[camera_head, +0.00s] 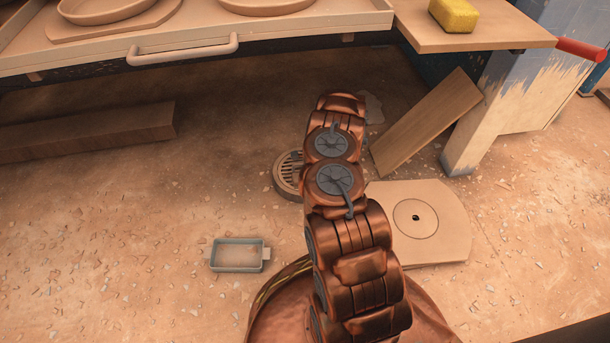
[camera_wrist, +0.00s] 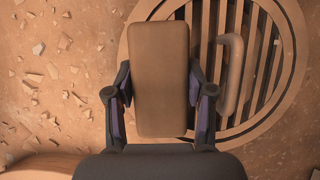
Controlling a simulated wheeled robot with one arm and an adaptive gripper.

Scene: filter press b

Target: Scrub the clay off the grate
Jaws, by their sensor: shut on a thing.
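The block overlaps the left part of the grate in the wrist view, beside the lump. I cannot tell whether it touches the bars. The head view hides the gripper.
A small grey tray (camera_head: 238,255) sits on the floor left of my arm. A pale board with a hole (camera_head: 445,225) lies right. A plank (camera_head: 430,122) leans near a post. A yellow sponge (camera_head: 453,14) is on a shelf. Chips litter the floor.

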